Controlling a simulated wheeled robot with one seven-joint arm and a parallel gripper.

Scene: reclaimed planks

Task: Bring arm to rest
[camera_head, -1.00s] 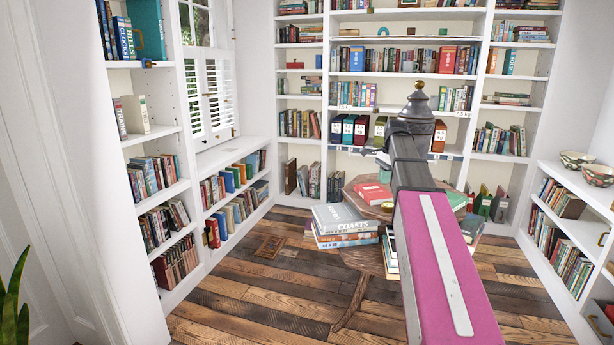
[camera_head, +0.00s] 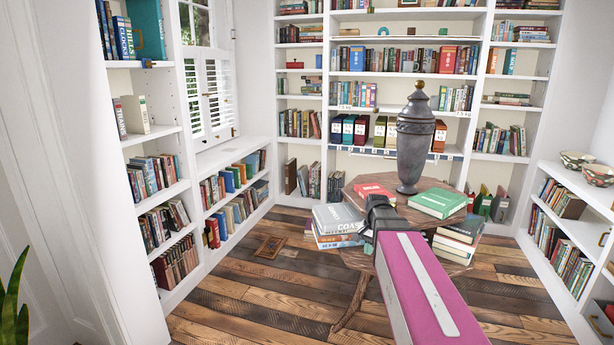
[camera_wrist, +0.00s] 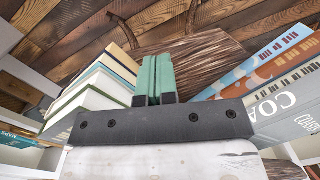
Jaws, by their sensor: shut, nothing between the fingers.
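My arm's pink link reaches in from the lower right of the head view, with the dark end part (camera_head: 380,212) in front of the round wooden table (camera_head: 357,191). In the wrist view my gripper (camera_wrist: 158,78) shows its two green finger pads pressed together, with nothing between them. Stacks of books appear on both sides of the fingers, and striped brown wood lies beyond them.
A grey lidded urn (camera_head: 414,145) stands on the table beside a green book (camera_head: 437,203) and a red book (camera_head: 374,191). Stacked books (camera_head: 338,218) flank my arm's end. Bookshelves line the walls. Plank floor (camera_head: 235,290) is open at front left.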

